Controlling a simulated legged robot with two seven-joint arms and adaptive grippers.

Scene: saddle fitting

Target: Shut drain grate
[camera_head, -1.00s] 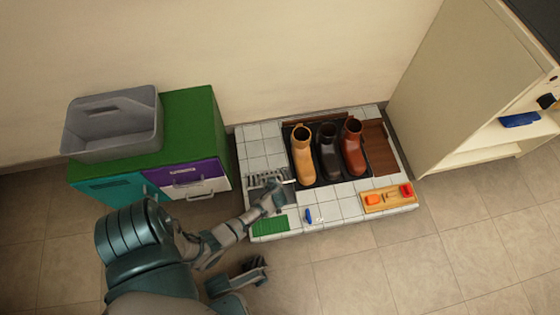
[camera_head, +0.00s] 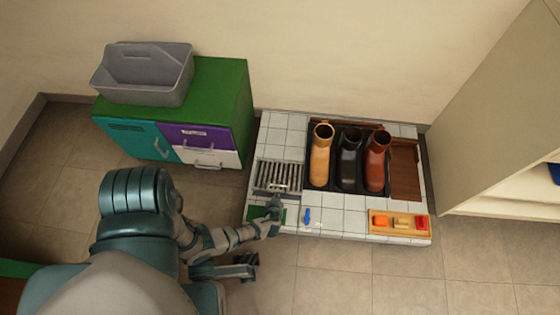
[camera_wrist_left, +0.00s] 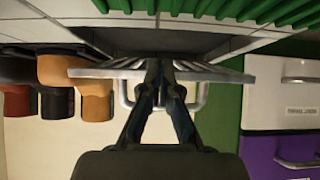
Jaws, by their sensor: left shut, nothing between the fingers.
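The drain grate (camera_head: 278,176) is a grey slatted panel at the left of the white tiled platform. In the left wrist view the grate (camera_wrist_left: 95,72) shows nearly edge-on, raised at a tilt beside a dark recess (camera_wrist_left: 165,42), with a U-shaped handle (camera_wrist_left: 203,95) on it. My left gripper (camera_head: 275,204) is at the grate's near edge. In the left wrist view its fingers (camera_wrist_left: 163,68) are shut and empty, against or very close to the grate; contact is unclear. My right gripper (camera_head: 246,263) appears low, in front of the platform; its jaws are unclear.
Three boots (camera_head: 348,160) stand on a black tray right of the grate. A green ribbed mat (camera_head: 258,212), a blue item (camera_head: 307,216) and a wooden tray (camera_head: 400,232) lie along the front. A drawer cabinet (camera_head: 215,125) with a grey bin (camera_head: 145,78) stands left.

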